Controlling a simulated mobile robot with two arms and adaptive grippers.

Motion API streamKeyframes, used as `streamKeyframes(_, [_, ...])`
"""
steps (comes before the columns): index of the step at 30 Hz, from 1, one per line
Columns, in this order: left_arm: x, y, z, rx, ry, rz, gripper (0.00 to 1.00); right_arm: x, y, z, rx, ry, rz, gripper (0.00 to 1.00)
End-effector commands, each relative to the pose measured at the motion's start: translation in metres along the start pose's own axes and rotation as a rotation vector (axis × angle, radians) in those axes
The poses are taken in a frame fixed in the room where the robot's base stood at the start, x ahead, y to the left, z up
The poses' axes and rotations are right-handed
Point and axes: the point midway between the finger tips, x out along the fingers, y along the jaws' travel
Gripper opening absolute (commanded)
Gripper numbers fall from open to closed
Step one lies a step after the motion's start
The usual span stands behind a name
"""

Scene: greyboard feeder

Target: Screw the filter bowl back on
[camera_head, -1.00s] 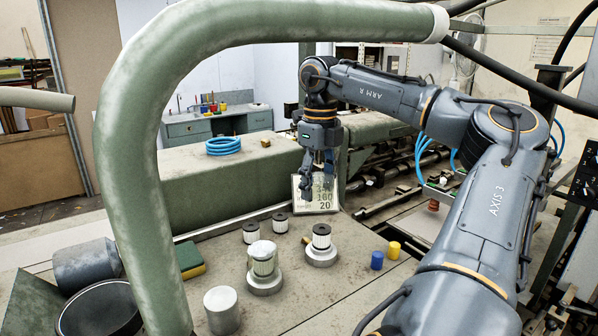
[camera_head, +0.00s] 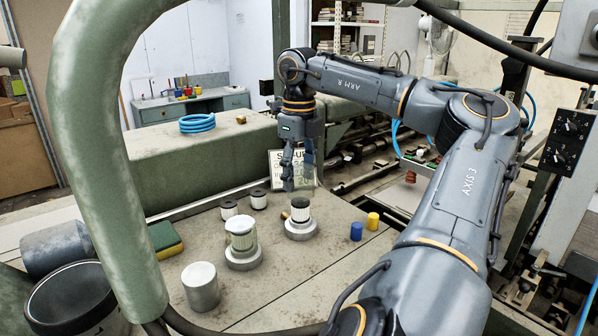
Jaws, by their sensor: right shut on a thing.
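My right gripper (camera_head: 298,180) points down, shut on a clear, see-through bowl (camera_head: 304,177) that is hard to make out against the sign behind it. It hangs just above the right filter (camera_head: 300,212), a pale pleated cartridge with a dark top standing upright on a round grey base (camera_head: 300,232). Whether the bowl's lower rim touches the cartridge I cannot tell. Nearer and to the left, a second filter unit (camera_head: 241,238) stands on its own base under a clear cover. My left gripper is not in view.
Two dark-topped cartridges (camera_head: 228,208) (camera_head: 258,198) stand behind. A grey cylinder (camera_head: 201,290) stands in front. A blue cap (camera_head: 356,231) and a yellow cap (camera_head: 373,221) are to the right. A thick green pipe (camera_head: 112,150) crosses the left foreground.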

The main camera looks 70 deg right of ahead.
Motion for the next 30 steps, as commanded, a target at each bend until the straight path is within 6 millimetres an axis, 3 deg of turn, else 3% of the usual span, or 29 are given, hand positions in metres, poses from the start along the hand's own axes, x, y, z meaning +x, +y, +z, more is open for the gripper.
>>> streamKeyframes(21, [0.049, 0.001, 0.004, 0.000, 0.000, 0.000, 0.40, 0.054, 0.000, -0.001, 0.001, 0.002, 0.000, 0.24])
streamKeyframes(30, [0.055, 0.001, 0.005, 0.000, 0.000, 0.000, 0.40, 0.061, 0.000, -0.001, 0.001, 0.001, 0.000, 0.24])
